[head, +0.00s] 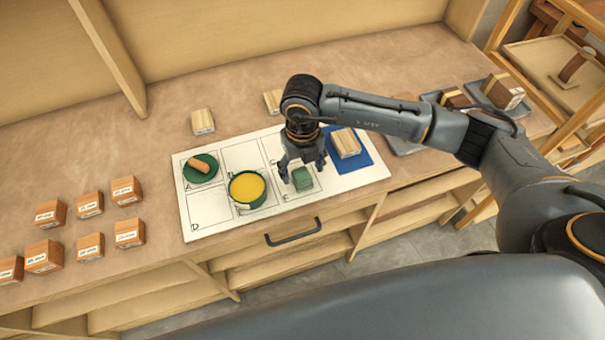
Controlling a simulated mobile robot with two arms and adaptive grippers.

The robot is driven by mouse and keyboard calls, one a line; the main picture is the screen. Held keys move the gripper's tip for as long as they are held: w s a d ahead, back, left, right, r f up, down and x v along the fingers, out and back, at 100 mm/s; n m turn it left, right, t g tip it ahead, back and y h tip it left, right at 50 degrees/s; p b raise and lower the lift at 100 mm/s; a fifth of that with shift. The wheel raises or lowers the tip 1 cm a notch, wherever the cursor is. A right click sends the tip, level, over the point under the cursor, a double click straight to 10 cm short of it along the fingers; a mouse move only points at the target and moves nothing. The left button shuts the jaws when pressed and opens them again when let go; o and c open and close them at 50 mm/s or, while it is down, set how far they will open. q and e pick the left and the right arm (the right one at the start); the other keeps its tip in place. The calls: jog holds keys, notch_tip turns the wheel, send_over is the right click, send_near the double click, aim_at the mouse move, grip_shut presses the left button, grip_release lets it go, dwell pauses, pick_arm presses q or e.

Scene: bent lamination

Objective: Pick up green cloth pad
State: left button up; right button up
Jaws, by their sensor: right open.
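The green cloth pad (302,179) appears as a small folded green block on the white lettered sheet (210,219), right of the yellow-filled green bowl. My right gripper (304,173) points down at the pad, with its fingers just above or around its far side. The fingers are apart; I cannot tell whether they touch the pad. The arm comes in from the right and hides part of the sheet. My left gripper does not show.
On the sheet are a green disc (191,173) with a brown roll, a green bowl (247,190) and a blue square (366,160) under a wooden block (345,142). Several labelled brown blocks (90,204) stand left. Another wooden block (202,121) lies behind the sheet.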

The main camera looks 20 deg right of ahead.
aim_at(303, 174)
jog(key=shift+s+f+p, duration=0.2)
jog(key=shift+f+p, duration=0.15)
jog(key=shift+f, duration=0.75)
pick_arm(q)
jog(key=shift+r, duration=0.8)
pick_arm(e)
jog(key=shift+f, duration=0.45)
jog(key=shift+w, duration=0.1)
jog(key=shift+c, duration=0.4)
jog(key=c, duration=1)
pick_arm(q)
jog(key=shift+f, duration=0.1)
pick_arm(e)
jog(key=shift+r, duration=0.1)
